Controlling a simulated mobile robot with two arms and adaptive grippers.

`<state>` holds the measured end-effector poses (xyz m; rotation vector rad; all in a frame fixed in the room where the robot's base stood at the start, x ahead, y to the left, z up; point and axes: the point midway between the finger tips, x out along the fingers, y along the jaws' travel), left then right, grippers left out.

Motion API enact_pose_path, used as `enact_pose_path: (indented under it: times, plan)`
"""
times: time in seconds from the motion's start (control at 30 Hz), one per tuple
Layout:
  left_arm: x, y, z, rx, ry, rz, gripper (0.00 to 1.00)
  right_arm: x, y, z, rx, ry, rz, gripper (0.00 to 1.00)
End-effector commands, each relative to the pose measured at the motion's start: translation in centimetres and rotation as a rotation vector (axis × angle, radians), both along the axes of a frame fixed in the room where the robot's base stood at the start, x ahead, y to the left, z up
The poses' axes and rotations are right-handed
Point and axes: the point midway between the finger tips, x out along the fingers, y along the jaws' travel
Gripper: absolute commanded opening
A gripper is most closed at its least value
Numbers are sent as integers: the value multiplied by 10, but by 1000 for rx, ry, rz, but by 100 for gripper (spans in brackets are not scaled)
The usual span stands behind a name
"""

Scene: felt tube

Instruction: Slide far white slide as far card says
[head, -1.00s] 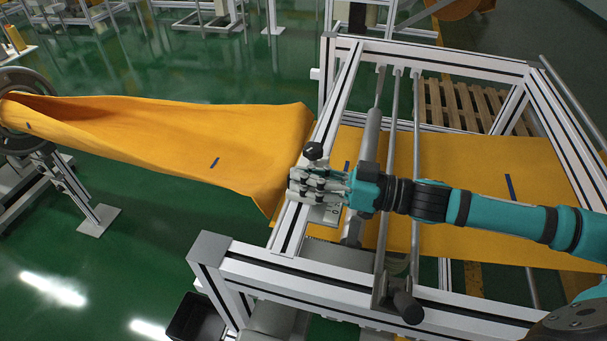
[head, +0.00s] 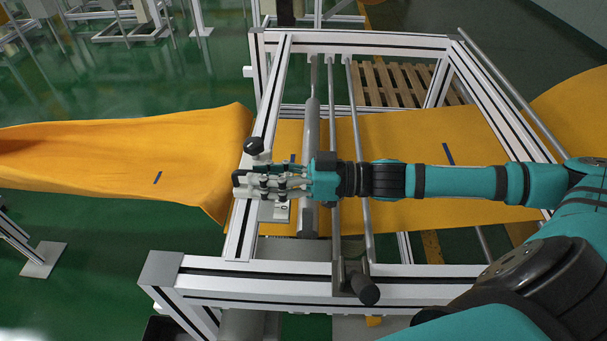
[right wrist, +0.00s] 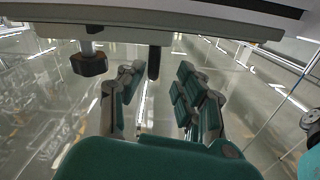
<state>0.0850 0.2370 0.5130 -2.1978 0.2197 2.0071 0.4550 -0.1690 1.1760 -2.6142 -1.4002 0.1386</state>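My right gripper (head: 246,184) is over the near-left rail of the white frame (head: 262,110), at the edge of the orange felt. A black knob (head: 254,146) stands just beyond its fingers. A small pale plate (head: 281,213) with a dark mark shows beside the fingers. The gripper hides most of the slide, and I cannot make out a card. In the right wrist view the fingers (right wrist: 157,95) are spread apart. A black peg (right wrist: 153,63) shows between them, without visible contact; a black knob (right wrist: 89,63) is at left. My left gripper is not in view.
The orange felt (head: 400,150) runs through the frame, with its folded tube part (head: 110,150) at left. Metal rollers (head: 352,100) cross the frame beside my right arm. A black-ended handle (head: 364,289) sticks out at the front bar. A wooden pallet (head: 395,85) lies behind.

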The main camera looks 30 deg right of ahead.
Motion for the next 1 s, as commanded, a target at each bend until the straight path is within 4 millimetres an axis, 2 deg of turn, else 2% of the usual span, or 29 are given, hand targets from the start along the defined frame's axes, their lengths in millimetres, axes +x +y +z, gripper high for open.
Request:
enact_pose_path:
  times: [0.3, 0.5, 0.7, 1.0]
  plan:
    - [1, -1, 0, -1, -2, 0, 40, -30, -42, -4, -9, 11, 3, 34]
    - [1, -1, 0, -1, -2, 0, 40, -44, -62, -2, -7, 5, 7, 34]
    - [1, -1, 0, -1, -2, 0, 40, -51, -74, 0, -2, 1, 3, 34]
    - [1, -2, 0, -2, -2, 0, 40, -52, -76, 0, 0, -1, 1, 34]
